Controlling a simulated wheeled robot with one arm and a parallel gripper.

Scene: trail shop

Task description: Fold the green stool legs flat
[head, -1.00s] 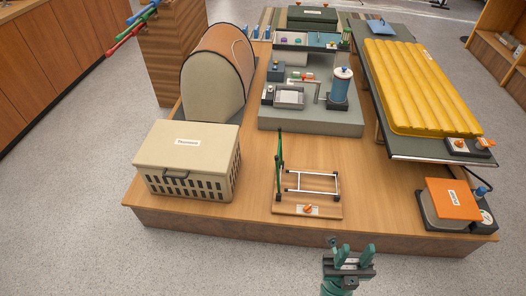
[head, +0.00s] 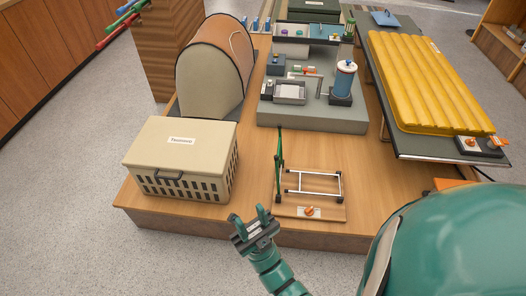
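The green stool stands on a small wooden base near the front edge of the wooden platform. Its green panel (head: 280,160) is upright at the left, seen nearly edge-on. Its metal leg frame (head: 314,184) extends to the right of the panel, low over the base. An orange knob (head: 310,211) on a white plate sits at the front of the base. My gripper (head: 250,218) is in front of the platform edge, left of and nearer than the stool. Its two teal fingers are apart with nothing between them.
A beige crate (head: 168,150) stands left of the stool. A grey display block (head: 318,118) is behind it. A yellow mattress (head: 425,85) lies on a table at the right. My own teal arm hides the platform's front right. Bare wood surrounds the stool's base.

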